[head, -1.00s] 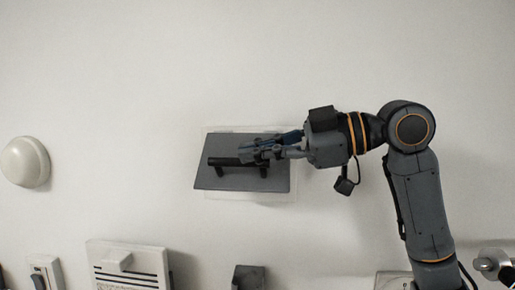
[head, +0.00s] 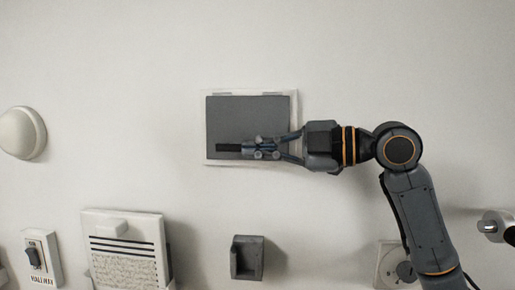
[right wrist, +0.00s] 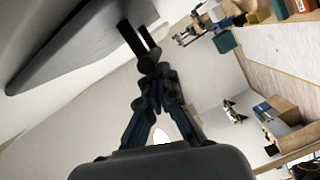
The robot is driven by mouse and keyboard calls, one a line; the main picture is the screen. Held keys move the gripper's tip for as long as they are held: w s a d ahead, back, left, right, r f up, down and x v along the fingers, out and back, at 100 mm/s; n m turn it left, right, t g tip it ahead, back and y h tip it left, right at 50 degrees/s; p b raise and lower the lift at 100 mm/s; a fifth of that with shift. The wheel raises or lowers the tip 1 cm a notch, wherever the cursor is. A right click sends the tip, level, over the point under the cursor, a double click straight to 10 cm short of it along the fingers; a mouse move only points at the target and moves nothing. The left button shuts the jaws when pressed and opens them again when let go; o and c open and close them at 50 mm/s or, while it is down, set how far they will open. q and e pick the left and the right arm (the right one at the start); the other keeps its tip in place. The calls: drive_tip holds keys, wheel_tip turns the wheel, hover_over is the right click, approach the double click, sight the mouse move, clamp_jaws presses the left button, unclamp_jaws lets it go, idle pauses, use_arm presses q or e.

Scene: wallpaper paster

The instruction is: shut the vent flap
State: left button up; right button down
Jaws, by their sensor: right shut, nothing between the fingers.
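The vent flap (head: 250,120) is a dark grey panel inside a pale frame (head: 294,150) on the white wall. In the head view it lies within the frame's outline; I cannot tell whether it is fully flush. A black bar handle (head: 229,148) runs along its lower part. My right gripper (head: 262,149) is shut and empty at the right part of the handle, hiding that part. The right wrist view shows the shut fingertips (right wrist: 150,68) right by the handle (right wrist: 133,40), with the grey flap (right wrist: 75,45) at upper left. My left gripper is not in view.
A white dome (head: 22,133) is at left. The wall above the vent is clear.

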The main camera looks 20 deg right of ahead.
drive_tip(key=shift+w+d+f, duration=0.1)
drive_tip(key=shift+w+f, duration=0.1)
idle(0.5)
drive_tip(key=v, duration=1.2)
